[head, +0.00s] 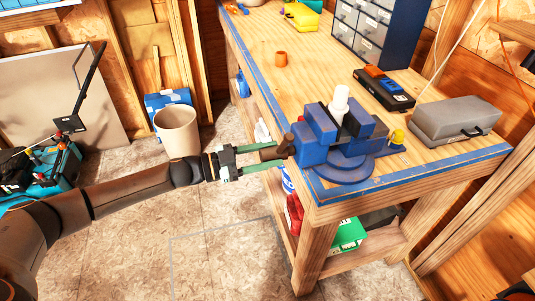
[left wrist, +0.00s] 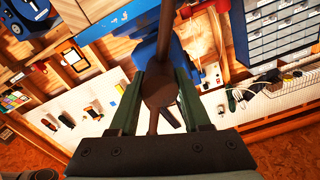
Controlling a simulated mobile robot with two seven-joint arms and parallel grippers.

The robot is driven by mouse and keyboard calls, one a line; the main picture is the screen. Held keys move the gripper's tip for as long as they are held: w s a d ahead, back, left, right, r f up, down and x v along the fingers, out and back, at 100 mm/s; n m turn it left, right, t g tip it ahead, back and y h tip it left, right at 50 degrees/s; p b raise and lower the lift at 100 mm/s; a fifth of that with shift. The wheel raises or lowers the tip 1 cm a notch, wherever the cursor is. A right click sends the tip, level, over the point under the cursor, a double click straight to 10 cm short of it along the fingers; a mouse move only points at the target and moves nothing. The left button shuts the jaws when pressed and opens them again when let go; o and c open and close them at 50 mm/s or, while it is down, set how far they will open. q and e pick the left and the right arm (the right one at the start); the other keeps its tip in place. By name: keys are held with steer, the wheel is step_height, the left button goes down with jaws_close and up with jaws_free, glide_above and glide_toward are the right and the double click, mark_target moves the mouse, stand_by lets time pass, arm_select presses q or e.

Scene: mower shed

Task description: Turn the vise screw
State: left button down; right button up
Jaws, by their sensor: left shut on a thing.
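The blue vise (head: 318,128) is mounted at the front corner of the wooden workbench (head: 440,163), with a white cylindrical piece (head: 340,102) upright between its jaws. The dark brown vise screw (head: 270,153) sticks out from the vise's left side. My left gripper (head: 279,155) reaches in from the left, its green fingers on either side of the screw's end, shut on it. In the left wrist view, the round screw end (left wrist: 158,90) sits between the fingers, and a dark bar (left wrist: 166,40) passes through it. My right gripper is not in view.
A beige bin (head: 177,131) stands on the floor behind my left arm.

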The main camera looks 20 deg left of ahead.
arm_select(q)
steer(key=shift+d+r+n, duration=0.15)
steer(key=shift+n, duration=0.95)
steer(key=c, duration=0.8)
jaws_free()
steer(key=o, duration=0.4)
steer(key=shift+w, duration=0.15)
